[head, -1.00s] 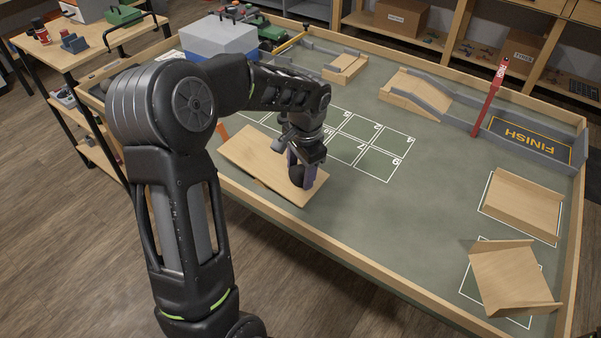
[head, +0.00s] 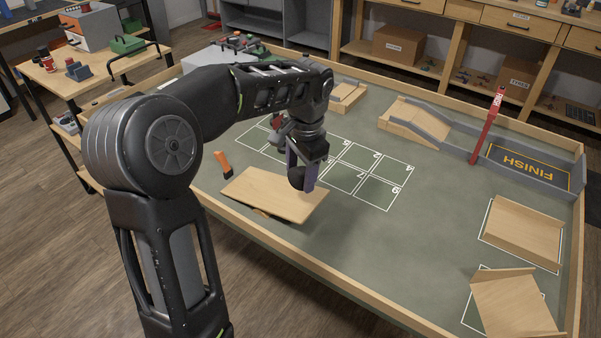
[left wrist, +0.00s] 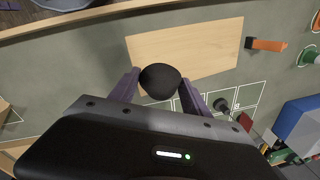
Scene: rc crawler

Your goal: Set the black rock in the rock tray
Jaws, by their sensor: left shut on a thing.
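The black rock (left wrist: 160,81) is held between the two purple fingers of my left gripper (left wrist: 158,88) in the left wrist view. In the head view the rock (head: 296,178) shows at the fingertips of my left gripper (head: 303,180), above the right part of a plain wooden board (head: 262,196). The board also shows beyond the rock in the left wrist view (left wrist: 215,48). The rock appears raised off the board. I cannot make out a rock tray for certain; my left arm hides part of the table's far left. My right gripper is not in view.
An orange-handled thing (head: 224,163) stands beside the board. A numbered white grid (head: 365,170) lies on the mat behind it. Wooden ramps (head: 523,230) and a red post (head: 489,125) are at the right. The mat's middle right is clear.

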